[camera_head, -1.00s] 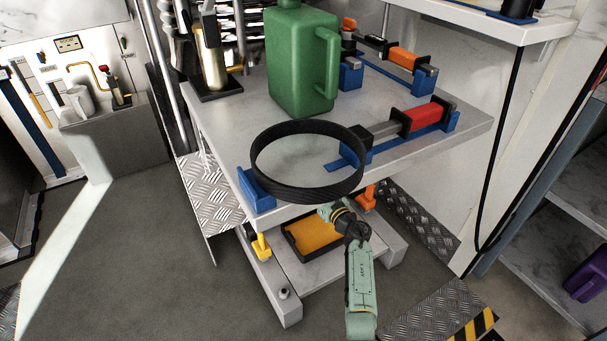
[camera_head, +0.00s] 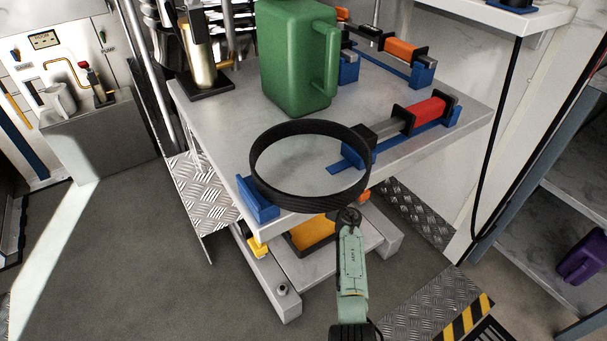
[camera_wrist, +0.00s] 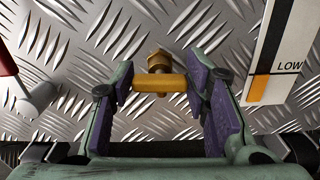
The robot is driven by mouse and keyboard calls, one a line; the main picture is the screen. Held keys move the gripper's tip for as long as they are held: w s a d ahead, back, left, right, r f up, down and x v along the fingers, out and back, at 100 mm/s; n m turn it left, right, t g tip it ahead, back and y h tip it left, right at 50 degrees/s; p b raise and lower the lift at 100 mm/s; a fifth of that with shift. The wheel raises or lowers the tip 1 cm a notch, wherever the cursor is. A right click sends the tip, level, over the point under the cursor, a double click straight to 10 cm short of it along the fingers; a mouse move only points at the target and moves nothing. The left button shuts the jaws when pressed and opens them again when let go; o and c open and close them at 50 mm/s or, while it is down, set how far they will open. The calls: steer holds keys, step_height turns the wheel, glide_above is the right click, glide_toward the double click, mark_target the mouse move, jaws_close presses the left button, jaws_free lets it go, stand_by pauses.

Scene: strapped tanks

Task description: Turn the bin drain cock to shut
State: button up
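In the wrist view, a cock with a yellow bar handle (camera_wrist: 158,83) and a brass fitting (camera_wrist: 159,61) stands against a diamond-plate surface. The bar lies crosswise in the picture. My gripper (camera_wrist: 159,90), with purple pads, is open, one finger on each side of the bar. A small gap shows at the left end; whether the right pad touches cannot be told. In the head view my gripper (camera_head: 349,216) is at the front edge of the strapped table, its fingertips largely hidden. No label on the cock is readable, so I cannot confirm it is the bin drain cock.
A red handle with a grey fitting (camera_wrist: 38,100) is at the wrist view's left; a strip marked LOW (camera_wrist: 276,65) is at its right. The white table (camera_head: 425,155) overhangs, carrying a black ring (camera_head: 310,190) and a green canister (camera_head: 297,60).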

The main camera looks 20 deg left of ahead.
steer(key=c, duration=0.7)
steer(key=shift+m, duration=0.4)
steer(key=m+p, duration=0.1)
steer(key=m, duration=0.2)
steer(key=shift+r, duration=0.1)
steer(key=m+p, duration=0.1)
steer(key=m, duration=0.3)
steer(key=shift+m, duration=0.3)
steer(key=m+p, duration=0.1)
steer(key=m, duration=0.3)
steer(key=shift+w+m+p, duration=0.1)
steer(key=shift+m+p, duration=0.2)
steer(key=shift+p, duration=0.1)
steer(key=shift+m+p, duration=0.6)
steer(key=shift+m, duration=1.5)
